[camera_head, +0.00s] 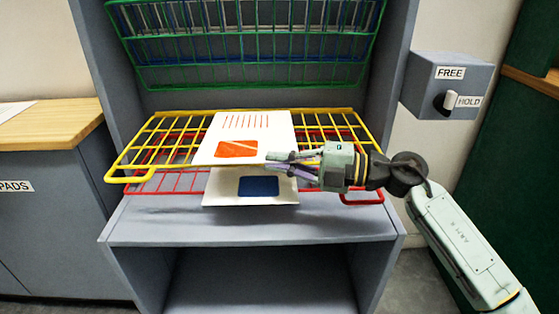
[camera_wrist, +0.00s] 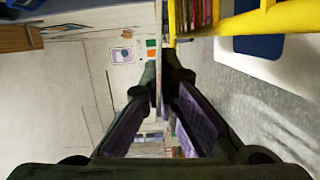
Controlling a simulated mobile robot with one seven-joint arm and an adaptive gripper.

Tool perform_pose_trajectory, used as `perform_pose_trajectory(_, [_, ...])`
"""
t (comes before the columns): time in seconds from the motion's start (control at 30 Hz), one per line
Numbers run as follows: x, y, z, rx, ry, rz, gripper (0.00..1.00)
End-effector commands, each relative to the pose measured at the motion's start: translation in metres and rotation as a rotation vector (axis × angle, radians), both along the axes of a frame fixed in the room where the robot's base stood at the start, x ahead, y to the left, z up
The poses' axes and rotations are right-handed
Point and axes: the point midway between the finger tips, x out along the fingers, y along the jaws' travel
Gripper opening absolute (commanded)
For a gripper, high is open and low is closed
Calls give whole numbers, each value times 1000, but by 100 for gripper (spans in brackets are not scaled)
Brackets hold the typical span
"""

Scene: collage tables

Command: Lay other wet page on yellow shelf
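A white page with an orange block and red lines (camera_head: 243,150) lies level over the middle of the yellow wire shelf (camera_head: 150,140) and appears to rest on it. My gripper (camera_head: 280,162) is at this page's front right corner, one finger above and one below the page's level. In the wrist view its purple-padded fingers (camera_wrist: 163,75) stand apart, with a thin edge between them that looks like the page. Contact with the page cannot be told. A second white page with a blue block (camera_head: 230,190) lies lower, at the red shelf, partly hidden by the upper page.
The red wire shelf (camera_head: 180,184) is below the yellow one. A green rack (camera_head: 250,75) is tilted up above. A box with a FREE/HOLD knob (camera_head: 450,85) is at right. A wooden-topped cabinet (camera_head: 50,125) is at left. The yellow shelf is bare on both sides.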

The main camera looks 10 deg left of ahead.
Motion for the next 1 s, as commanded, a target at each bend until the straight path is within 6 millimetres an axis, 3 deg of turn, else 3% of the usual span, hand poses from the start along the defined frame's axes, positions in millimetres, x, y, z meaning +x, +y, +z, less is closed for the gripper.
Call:
perform_pose_trajectory(0.17, [0, 0, 0, 0, 0, 0, 0])
perform_pose_trajectory(0.6, [0, 0, 0, 0, 0, 0, 28])
perform_pose_trajectory(0.8, [0, 0, 0, 0, 0, 1, 28])
perform_pose_trajectory(1.0, [0, 0, 0, 0, 0, 0, 42])
